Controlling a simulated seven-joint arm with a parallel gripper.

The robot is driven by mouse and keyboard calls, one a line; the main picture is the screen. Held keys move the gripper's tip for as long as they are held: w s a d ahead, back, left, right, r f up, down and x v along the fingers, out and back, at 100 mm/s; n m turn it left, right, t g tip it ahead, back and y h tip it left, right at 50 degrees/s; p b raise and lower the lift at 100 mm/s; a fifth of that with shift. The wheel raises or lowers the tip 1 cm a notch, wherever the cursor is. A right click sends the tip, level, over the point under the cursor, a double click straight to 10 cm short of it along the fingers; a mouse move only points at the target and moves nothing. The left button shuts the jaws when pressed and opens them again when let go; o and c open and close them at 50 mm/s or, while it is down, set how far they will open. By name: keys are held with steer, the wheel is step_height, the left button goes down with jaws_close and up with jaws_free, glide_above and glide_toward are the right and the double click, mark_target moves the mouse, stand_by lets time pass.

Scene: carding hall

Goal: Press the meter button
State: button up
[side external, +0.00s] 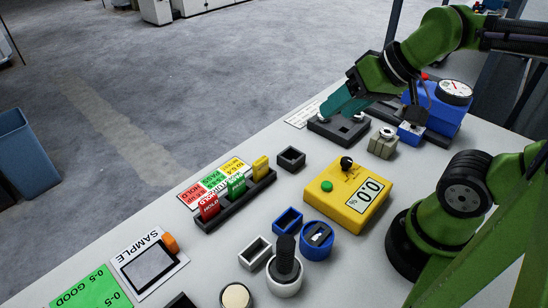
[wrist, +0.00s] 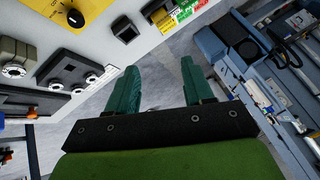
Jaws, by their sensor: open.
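The yellow meter (side external: 340,212) sits on the grey table in the side view, with a display reading 0.0. Its green button (side external: 327,186) and a black knob (side external: 346,163) are on its top face. In the wrist view only part of the meter (wrist: 97,9) shows at the top left, with the knob (wrist: 76,18); the green button is not visible there. My gripper (side external: 326,110) has teal fingers and is over or beside a dark socketed block, behind the meter and apart from it. In the wrist view my gripper (wrist: 158,66) is open and empty.
The dark block (side external: 352,134), a small grey block (side external: 382,143) and a blue gauge unit (side external: 436,112) stand near my gripper. A rack of coloured tags (side external: 236,205), a black square cup (side external: 291,159) and a blue round holder (side external: 317,241) surround the meter.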

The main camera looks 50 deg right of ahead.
jaws_close()
stand_by(1.5)
